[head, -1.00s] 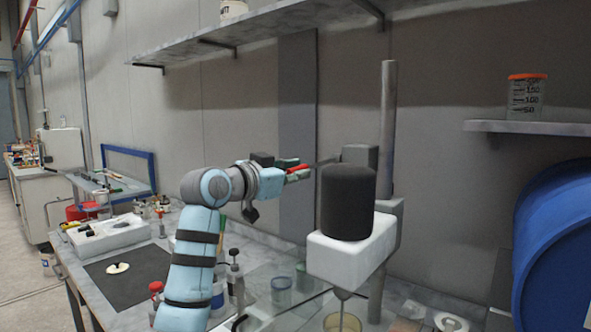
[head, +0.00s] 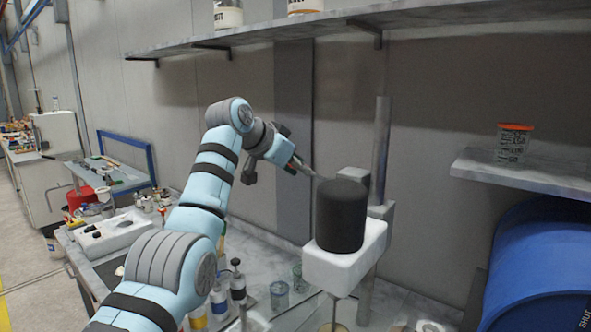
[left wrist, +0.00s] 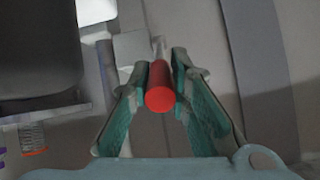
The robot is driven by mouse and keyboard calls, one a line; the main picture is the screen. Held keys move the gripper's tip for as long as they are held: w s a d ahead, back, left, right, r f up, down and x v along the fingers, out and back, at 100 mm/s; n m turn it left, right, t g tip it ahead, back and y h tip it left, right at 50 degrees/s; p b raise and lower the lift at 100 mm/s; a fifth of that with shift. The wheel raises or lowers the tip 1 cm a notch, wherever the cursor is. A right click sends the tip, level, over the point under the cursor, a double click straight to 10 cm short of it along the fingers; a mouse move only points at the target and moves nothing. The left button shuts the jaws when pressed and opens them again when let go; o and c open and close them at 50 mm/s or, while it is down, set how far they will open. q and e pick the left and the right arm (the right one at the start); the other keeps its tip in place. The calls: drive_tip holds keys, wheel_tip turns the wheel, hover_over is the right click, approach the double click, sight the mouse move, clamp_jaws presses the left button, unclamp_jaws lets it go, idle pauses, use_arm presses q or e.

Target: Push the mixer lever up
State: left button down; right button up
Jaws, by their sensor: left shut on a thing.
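The mixer has a black motor cylinder (head: 341,214) on a white block (head: 340,268), mounted on an upright grey pole (head: 381,150). Its lever (head: 308,170) is a grey rod that slopes up from the mixer to the left, with its outer end raised. In the left wrist view, the red lever handle (left wrist: 160,98) sits between both green-padded fingers. My left gripper (head: 296,163) is shut on this handle, left of and above the motor cylinder's top. The gripper hides the handle in the head view. My right gripper is not in view.
A long wall shelf (head: 340,28) runs above my arm. Bottles (head: 237,282) and glass jars (head: 279,294) crowd the bench below.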

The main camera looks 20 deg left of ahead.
use_arm(q)
drive_tip(key=shift+w+r, duration=0.1)
drive_tip(key=shift+r, duration=0.15)
idle(0.3)
drive_tip(key=c, duration=1.5)
unclamp_jaws()
drive_tip(key=v, duration=1.2)
drive_tip(key=shift+c, duration=0.3)
